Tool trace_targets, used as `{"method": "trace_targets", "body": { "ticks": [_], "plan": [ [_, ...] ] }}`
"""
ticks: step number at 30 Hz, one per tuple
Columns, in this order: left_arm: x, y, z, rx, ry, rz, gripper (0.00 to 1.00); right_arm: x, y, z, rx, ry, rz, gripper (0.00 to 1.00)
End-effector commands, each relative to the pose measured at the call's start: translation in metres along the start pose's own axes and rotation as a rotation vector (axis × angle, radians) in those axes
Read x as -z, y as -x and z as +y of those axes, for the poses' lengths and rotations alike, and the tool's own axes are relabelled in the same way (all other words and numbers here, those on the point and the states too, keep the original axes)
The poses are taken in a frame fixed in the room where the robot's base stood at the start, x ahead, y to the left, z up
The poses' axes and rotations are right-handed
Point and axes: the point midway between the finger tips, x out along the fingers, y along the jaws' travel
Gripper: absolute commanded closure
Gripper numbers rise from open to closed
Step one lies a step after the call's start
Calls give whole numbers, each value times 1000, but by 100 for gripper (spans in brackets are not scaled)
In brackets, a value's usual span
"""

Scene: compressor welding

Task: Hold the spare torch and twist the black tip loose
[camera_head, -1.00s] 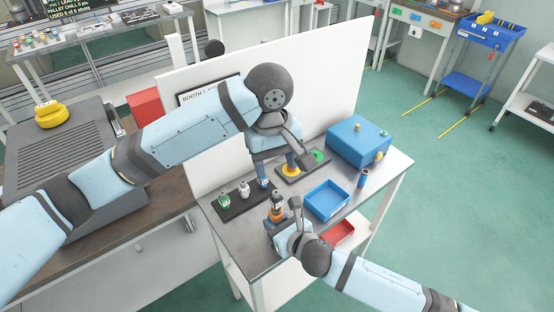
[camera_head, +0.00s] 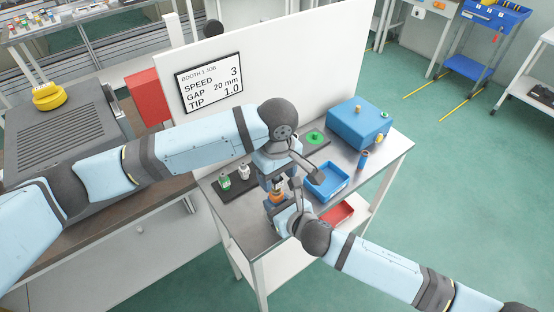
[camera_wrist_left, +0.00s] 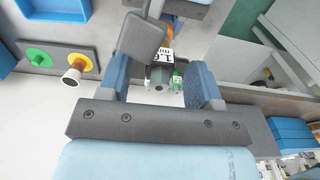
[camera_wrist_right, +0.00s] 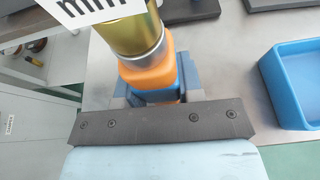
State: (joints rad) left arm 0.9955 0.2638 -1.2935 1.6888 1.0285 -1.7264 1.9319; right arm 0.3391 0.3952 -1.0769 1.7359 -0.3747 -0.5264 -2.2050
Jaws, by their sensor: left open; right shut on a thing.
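The spare torch has an orange body (camera_wrist_right: 150,72) and a gold upper part (camera_wrist_right: 128,35) with a white label, which reads 1.6 in the left wrist view (camera_wrist_left: 160,45). My right gripper (camera_head: 275,206) is shut on the orange body and holds the torch over the bench's left part. The torch's dark tip (camera_wrist_left: 158,76) shows end-on in the left wrist view. My left gripper (camera_wrist_left: 160,88) is open above the torch, with its fingers on either side of the tip and a gap at each side. Contact is not seen. In the head view my left gripper (camera_head: 272,180) hides the torch top.
A dark rack (camera_head: 235,205) holds green-labelled and white-labelled items close by. A blue tray (camera_head: 337,188), blue box (camera_head: 360,125) and green disc (camera_head: 315,137) are to the right. A white panel stands behind, with a job sign (camera_head: 210,82) reading TIP 1.0.

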Motion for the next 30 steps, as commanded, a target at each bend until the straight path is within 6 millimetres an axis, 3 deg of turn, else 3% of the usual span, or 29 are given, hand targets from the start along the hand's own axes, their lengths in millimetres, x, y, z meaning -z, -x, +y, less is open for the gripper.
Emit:
{"method": "trace_targets", "body": {
  "ticks": [6, 14, 21, 22, 23, 26, 30],
  "plan": [
    [0, -14, 0, 0, 0, 1, 42, 0, 0, 0, 0, 0, 1, 100],
    [0, -15, 0, -1, 0, 1, 42, 0, 0, 0, 0, 0, 1, 100],
    [0, -15, 0, -1, 0, 1, 94, 0, 0, 0, 0, 0, 1, 100],
    [0, -15, 0, -1, 0, 1, 95, 0, 0, 0, 0, 0, 1, 100],
    [0, -15, 0, -1, 0, 1, 74, 0, 0, 0, 0, 0, 1, 100],
    [0, -15, 0, -1, 0, 1, 97, 0, 0, 0, 0, 0, 1, 100],
    [0, -15, 0, -1, 10, 0, 100, 0, 0, 0, 0, 0, 1, 100]
  ]
}}
